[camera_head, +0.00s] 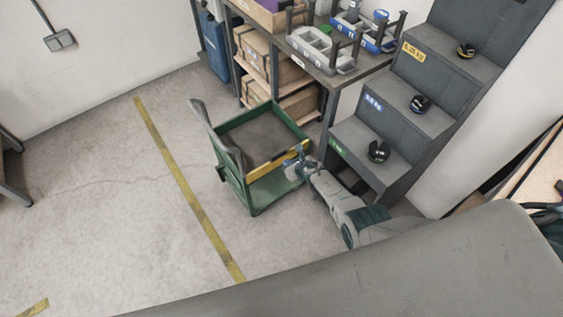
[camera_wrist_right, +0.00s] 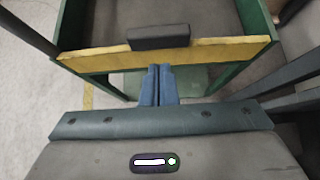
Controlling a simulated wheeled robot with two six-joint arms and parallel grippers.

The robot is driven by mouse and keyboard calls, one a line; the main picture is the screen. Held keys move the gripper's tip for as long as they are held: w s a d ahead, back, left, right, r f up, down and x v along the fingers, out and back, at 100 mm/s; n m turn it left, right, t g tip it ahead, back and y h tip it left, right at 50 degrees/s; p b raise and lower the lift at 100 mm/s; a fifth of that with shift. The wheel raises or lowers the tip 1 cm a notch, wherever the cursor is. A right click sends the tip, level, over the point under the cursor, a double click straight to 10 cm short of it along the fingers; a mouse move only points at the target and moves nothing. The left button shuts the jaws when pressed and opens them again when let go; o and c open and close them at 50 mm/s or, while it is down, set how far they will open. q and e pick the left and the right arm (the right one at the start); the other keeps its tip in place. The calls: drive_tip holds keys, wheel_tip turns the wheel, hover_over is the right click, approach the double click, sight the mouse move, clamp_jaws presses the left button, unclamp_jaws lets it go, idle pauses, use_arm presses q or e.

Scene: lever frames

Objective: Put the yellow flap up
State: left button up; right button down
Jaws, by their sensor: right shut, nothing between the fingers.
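The yellow flap (camera_head: 268,166) is a long narrow board along the near side of a green cart (camera_head: 276,191). In the right wrist view the yellow flap (camera_wrist_right: 95,60) spans the cart's frame, with a dark block (camera_wrist_right: 158,37) at the middle of its upper edge. My right gripper (camera_head: 297,166) is at the flap's right part in the head view. In the right wrist view its two blue fingers (camera_wrist_right: 158,68) are together, with tips just below the flap's lower edge. I cannot tell whether they touch it. My left gripper is not in view.
Grey steps (camera_head: 372,145) with round dark objects stand right of the cart. A workbench (camera_head: 318,73) with bins and cardboard boxes (camera_head: 259,57) is behind it. A yellow floor line (camera_head: 187,190) runs left of the cart, and the floor there is clear.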

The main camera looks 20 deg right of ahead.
use_arm(q)
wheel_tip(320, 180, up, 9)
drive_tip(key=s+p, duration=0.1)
drive_tip(key=p, duration=0.7)
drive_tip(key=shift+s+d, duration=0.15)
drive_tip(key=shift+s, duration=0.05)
use_arm(e)
wheel_tip(320, 180, up, 10)
drive_tip(key=s+d, duration=0.1)
drive_tip(key=s, duration=0.1)
drive_tip(key=shift+s+f, duration=0.2)
drive_tip(key=shift+s, duration=0.05)
